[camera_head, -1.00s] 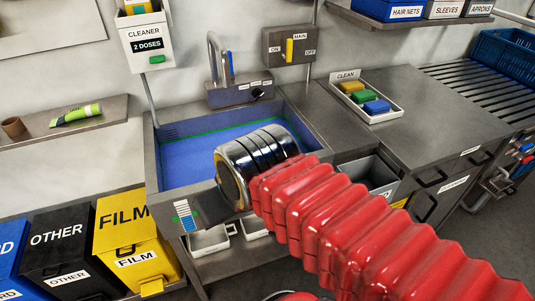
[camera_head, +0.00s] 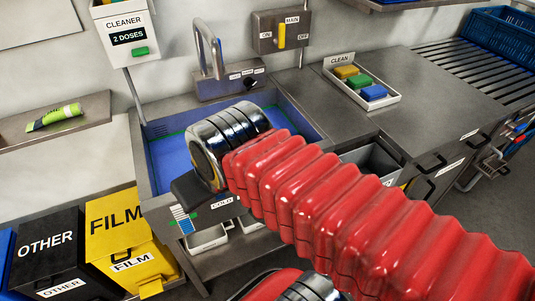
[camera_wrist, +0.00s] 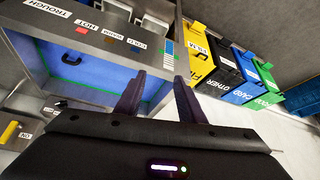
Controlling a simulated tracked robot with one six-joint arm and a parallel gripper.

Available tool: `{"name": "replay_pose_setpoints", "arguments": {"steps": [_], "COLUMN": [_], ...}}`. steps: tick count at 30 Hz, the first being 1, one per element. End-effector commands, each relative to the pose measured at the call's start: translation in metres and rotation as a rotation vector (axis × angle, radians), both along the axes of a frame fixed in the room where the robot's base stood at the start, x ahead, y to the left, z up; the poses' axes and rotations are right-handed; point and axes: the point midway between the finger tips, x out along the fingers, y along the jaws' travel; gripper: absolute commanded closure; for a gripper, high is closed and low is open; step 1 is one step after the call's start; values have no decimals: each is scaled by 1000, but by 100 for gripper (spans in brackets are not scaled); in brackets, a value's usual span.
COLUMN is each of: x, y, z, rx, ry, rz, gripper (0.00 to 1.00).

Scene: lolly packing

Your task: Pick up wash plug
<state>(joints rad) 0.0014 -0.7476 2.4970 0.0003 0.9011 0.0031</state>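The wash trough (camera_head: 150,198) is a steel sink with a blue inside and a green line around its walls. In the wrist view, a small dark round thing (camera_wrist: 72,57) shows inside the blue trough (camera_wrist: 105,74); I cannot tell whether it is the wash plug or the drain. No other plug can be made out. My gripper (camera_wrist: 159,75) is open, with two dark fingers apart and nothing between them. In the head view, my gripper (camera_head: 190,192) is at the trough's front left, and my arm hides much of the basin.
A tap (camera_head: 212,50) and main switch (camera_head: 282,32) stand behind the trough. A cleaner dispenser (camera_head: 128,38) hangs at left. A yellow FILM bin (camera_head: 118,225) stands at front left. A tray (camera_head: 390,100) of coloured blocks is on the right counter. A green tube (camera_head: 53,117) lies on the left shelf.

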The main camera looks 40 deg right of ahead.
Motion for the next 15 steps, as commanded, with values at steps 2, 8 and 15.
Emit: {"name": "replay_pose_setpoints", "arguments": {"steps": [2,8,15], "x": [3,25,68], "y": [-2,-11,-44], "z": [2,8,17], "rx": [5,47,133], "ry": [3,26,64], "rz": [-16,-130,-368], "gripper": [65,65,65]}}
